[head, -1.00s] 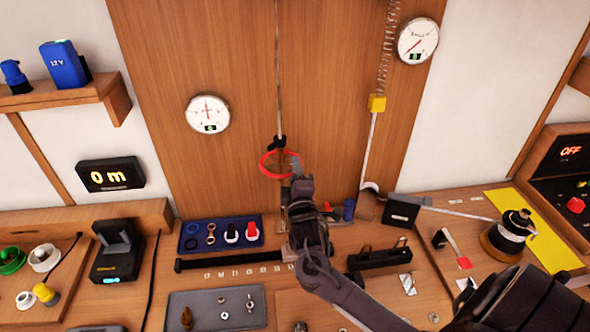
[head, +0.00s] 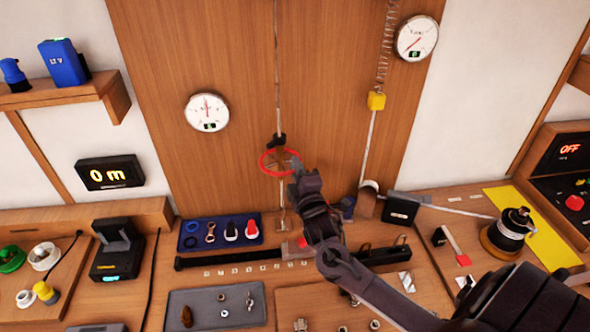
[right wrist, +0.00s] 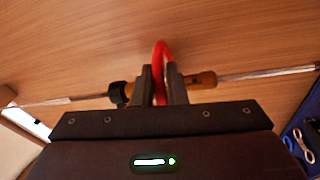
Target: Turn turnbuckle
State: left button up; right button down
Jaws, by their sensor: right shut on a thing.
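The turnbuckle hangs upright in a thin line in front of the wooden panel. In the head view it has a black fitting (head: 278,141) at its top and a red ring (head: 264,163) around its brass-coloured body. My right gripper (head: 296,167) reaches it from the lower right, at the ring's right side. In the right wrist view my two fingers (right wrist: 161,88) are shut on the rim of the red ring (right wrist: 160,52). The brass body (right wrist: 203,80) and black fitting (right wrist: 119,94) show either side of the fingers. My left gripper is out of view.
A round gauge (head: 207,112) hangs left of the line; another gauge (head: 417,38) is at upper right, by a spring and yellow block (head: 376,101). Below, the bench holds a blue tray (head: 187,246), a grey tray (head: 178,297) and a black winch-like drum (head: 511,232).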

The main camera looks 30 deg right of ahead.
aim_at(299, 156)
jog(key=n+y, duration=0.1)
jog(key=d+y, duration=0.1)
jog(key=y, duration=0.1)
jog(key=shift+w+n+t, duration=0.15)
jog(key=shift+n+t, duration=0.15)
jog(key=shift+n, duration=0.1)
jog(key=y, duration=0.1)
jog(key=n+y+b, duration=0.1)
jog(key=y, duration=0.1)
jog(key=shift+w+d+f+n+b, duration=0.2)
jog(key=shift+w+d+n+b, duration=0.1)
jog(key=shift+n+b, duration=0.1)
jog(key=n+y+b, duration=0.2)
jog(key=y+b, duration=0.1)
jog(key=w+d+n+g+y+b, duration=0.1)
jog(key=n+y+b, duration=0.1)
jog(key=y+b, duration=0.1)
jog(key=w+n+g+y+b, duration=0.1)
jog(key=y+b, duration=0.2)
jog(key=shift+d+n, duration=0.2)
jog(key=shift+n, duration=0.2)
jog(key=shift+w+r+n+g+y+b, duration=0.2)
jog(key=shift+n+g+y+b, duration=0.2)
jog(key=shift+g+y+b, duration=0.3)
jog(key=c, duration=1.5)
grip_release()
